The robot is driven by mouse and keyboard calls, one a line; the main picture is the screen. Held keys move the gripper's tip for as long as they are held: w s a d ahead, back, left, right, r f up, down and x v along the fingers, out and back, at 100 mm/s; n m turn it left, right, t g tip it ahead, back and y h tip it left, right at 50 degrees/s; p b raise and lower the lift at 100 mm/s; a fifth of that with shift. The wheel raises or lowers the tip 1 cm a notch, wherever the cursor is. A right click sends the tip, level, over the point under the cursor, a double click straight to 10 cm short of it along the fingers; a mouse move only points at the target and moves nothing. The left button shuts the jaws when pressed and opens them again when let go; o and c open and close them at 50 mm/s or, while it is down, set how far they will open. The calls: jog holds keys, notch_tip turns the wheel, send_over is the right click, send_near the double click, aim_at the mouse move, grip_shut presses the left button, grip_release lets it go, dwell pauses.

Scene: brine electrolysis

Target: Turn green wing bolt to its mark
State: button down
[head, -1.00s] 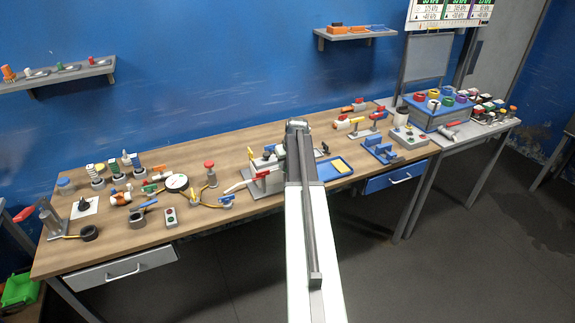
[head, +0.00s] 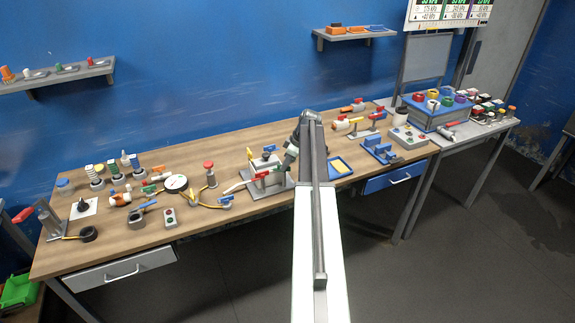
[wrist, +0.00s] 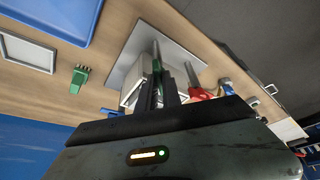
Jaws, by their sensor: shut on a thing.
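The green wing bolt (wrist: 157,67) shows in the wrist view as a narrow green piece between my fingers, above a grey block on a light metal plate (wrist: 192,50). My gripper (wrist: 157,90) is shut on it. The fingers hide much of the bolt, and I cannot make out its mark. In the head view my gripper (head: 287,164) reaches down at the right side of the fixture, whose plate (head: 268,191) rests on the bench. The bolt is too small to tell there.
A red part (wrist: 199,94) stands close beside my fingers in the wrist view. A small green piece (wrist: 80,76) lies on the wooden bench. A blue tray (head: 341,167) is right of the fixture. A red-topped post (head: 209,172) stands to its left.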

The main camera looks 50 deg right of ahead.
jog(key=n+g+y, duration=0.1)
jog(key=n, duration=0.3)
jog(key=shift+d+n, duration=0.1)
jog(key=shift+n, duration=0.2)
jog(key=shift+n+g+y, duration=0.5)
jog(key=shift+n+g, duration=0.3)
jog(key=shift+n, duration=1)
jog(key=shift+f, duration=0.1)
jog(key=c, duration=1.5)
grip_release()
jog(key=shift+w, duration=0.1)
